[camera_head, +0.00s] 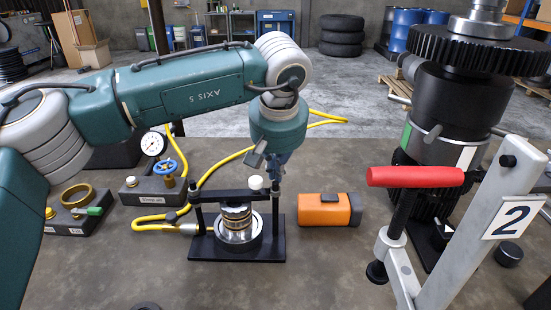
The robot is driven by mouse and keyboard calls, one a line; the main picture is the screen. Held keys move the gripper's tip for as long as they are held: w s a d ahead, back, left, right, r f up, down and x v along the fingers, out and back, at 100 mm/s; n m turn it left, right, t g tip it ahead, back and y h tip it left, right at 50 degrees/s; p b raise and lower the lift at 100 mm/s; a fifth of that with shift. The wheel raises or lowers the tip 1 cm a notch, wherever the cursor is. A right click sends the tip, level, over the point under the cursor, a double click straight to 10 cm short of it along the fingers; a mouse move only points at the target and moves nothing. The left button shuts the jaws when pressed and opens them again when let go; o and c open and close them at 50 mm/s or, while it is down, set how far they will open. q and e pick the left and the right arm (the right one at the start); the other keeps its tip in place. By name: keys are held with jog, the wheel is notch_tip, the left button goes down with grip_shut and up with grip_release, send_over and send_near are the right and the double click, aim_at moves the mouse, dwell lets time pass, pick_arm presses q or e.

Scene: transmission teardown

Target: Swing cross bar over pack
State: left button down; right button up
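The cross bar (228,196) is a dark bar lying level above the pack (237,218), spanning between two upright posts on a black base (237,254). The pack is a small stack of brass and steel rings, seated in the middle of the base under the bar. A white knob (255,182) shows on top of the bar, right of its middle. My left gripper (271,175) points down at the bar's right end, just right of the knob. Its fingertips are small and overlap the post, so I cannot tell its opening or contact. My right gripper is not in view.
A yellow hose (153,222) runs to the base's left side. An orange-black block (331,210) lies to the right. A red-handled stand (415,177) marked 2 and a tall geared shaft (445,110) fill the right. A blue-handled valve (164,168) stands left.

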pick_arm(q)
jog(key=shift+s, duration=0.15)
jog(key=shift+s+d+f+b, duration=0.1)
jog(key=shift+s+b, duration=0.15)
jog(key=shift+s, duration=0.15)
jog(key=shift+s+d+f+b, duration=0.1)
jog(key=shift+s+b, duration=0.15)
jog(key=shift+s, duration=0.1)
jog(key=shift+s+r, duration=0.15)
jog(key=shift+s, duration=0.05)
